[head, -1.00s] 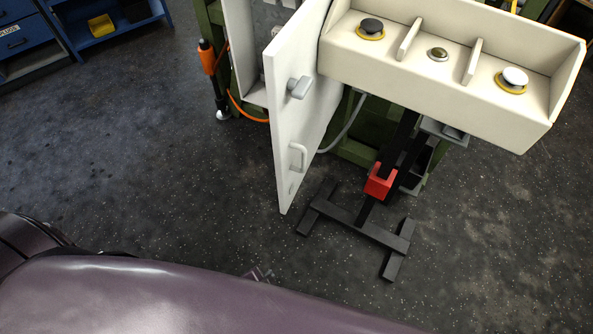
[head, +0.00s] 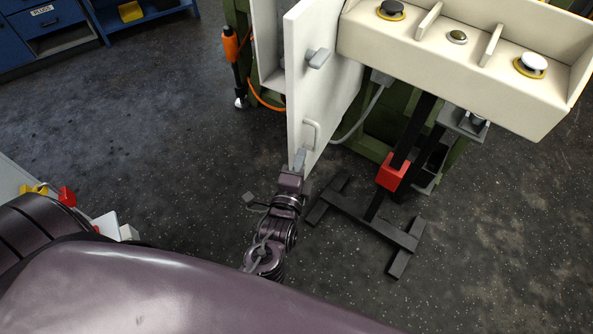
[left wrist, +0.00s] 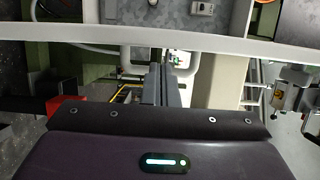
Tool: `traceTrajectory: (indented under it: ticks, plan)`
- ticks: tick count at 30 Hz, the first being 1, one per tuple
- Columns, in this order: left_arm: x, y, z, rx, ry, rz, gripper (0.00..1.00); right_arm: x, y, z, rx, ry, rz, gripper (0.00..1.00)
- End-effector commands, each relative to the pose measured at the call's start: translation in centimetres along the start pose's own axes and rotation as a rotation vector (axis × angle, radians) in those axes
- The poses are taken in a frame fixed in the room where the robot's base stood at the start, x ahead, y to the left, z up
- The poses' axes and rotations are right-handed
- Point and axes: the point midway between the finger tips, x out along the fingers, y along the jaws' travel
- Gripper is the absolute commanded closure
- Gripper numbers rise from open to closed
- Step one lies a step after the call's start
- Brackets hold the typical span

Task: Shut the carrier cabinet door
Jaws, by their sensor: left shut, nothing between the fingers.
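The white carrier cabinet door (head: 303,80) stands open in the head view, swung out from the cabinet (head: 267,45). It carries a grey latch knob (head: 318,57) and a pale pull handle (head: 311,134). My left gripper (head: 298,160) is at the door's lower near corner, just below the handle. It appears shut and holds nothing. Whether it touches the door is unclear. In the left wrist view the closed grey fingers (left wrist: 161,86) point ahead, close to a pale handle-like loop (left wrist: 131,58). My right gripper is out of view.
A cream control box (head: 450,75) with knobs is right of the door. Below it, a black floor stand (head: 365,222) with a red block (head: 391,172) stands near my left arm. A blue shelf unit (head: 55,30) is at the back left. Dark floor left of the door is clear.

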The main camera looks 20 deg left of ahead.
Motion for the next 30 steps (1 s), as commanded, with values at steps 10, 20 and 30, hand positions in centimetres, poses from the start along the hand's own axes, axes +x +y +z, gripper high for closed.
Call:
traceTrajectory:
  ticks: [10, 20, 30]
  plan:
    - [3.8, 0.0, -0.1, -0.001, 0.002, 0.001, 1.0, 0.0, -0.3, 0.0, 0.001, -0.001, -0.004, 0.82]
    - [3.9, 0.1, 0.0, -0.001, 0.002, 0.003, 1.0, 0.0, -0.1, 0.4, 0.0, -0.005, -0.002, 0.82]
    - [4.4, 0.1, 2.2, 0.006, 0.061, -0.003, 1.0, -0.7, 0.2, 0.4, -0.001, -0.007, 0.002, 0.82]
